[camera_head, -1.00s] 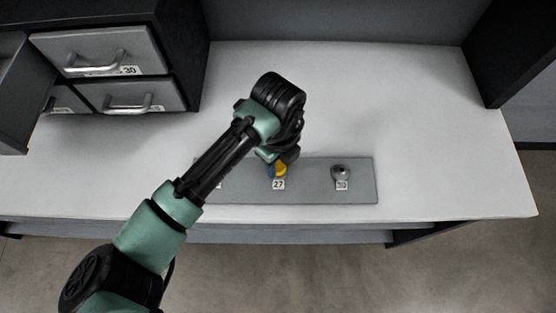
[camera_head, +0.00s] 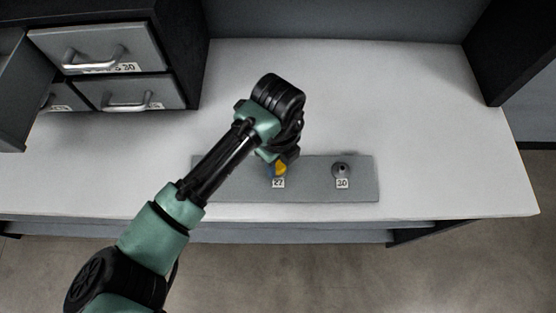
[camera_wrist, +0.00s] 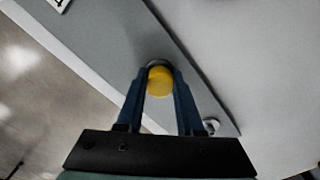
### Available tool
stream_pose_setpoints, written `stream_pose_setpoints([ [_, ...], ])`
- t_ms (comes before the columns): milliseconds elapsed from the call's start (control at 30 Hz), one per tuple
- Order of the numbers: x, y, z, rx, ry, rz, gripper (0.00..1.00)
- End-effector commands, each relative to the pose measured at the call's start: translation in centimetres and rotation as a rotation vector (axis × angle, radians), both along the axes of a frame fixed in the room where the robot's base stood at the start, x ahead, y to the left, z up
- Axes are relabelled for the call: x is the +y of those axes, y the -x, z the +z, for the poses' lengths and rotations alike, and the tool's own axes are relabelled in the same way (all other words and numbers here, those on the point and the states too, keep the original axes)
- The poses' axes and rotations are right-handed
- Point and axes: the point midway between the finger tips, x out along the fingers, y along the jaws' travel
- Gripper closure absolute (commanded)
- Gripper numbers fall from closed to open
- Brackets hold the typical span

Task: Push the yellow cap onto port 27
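The yellow cap (camera_head: 281,168) is at the end of my arm, just behind the label 27 (camera_head: 278,183) on the grey plate (camera_head: 310,190). In the wrist view the cap (camera_wrist: 160,83) sits between the two blue fingertips, which press against its sides. My gripper (camera_wrist: 158,80) is shut on it and points down at the plate. A dark metallic rim (camera_wrist: 158,64) shows just beyond the cap, probably port 27. Most of that port is hidden by the cap and gripper, so I cannot tell whether they touch.
The plate lies near the front edge of the white table (camera_head: 440,140). Drawers (camera_head: 100,50) stand at the back left. The table's right side is clear.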

Motion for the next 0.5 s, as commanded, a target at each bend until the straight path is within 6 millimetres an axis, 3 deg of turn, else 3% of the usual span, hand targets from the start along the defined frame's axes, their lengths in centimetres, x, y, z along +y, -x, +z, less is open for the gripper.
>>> stream_pose_setpoints([
  [33, -0.06, 0.39, -0.66, 0.013, -0.002, 0.000, 0.57],
  [133, -0.06, 0.38, -0.63, 0.013, -0.002, 0.000, 0.39],
  [167, -0.06, 0.38, -0.63, 0.013, -0.002, 0.000, 0.58],
  [267, -0.06, 0.36, -0.60, 0.013, -0.003, -0.001, 0.40],
  [367, -0.05, 0.36, -0.52, 0.013, -0.003, -0.001, 0.37],
  [433, -0.03, 0.37, -0.27, 0.013, -0.003, -0.001, 0.19],
  [500, -0.03, 0.33, 0.21, 0.011, -0.003, -0.001, 0.19],
])
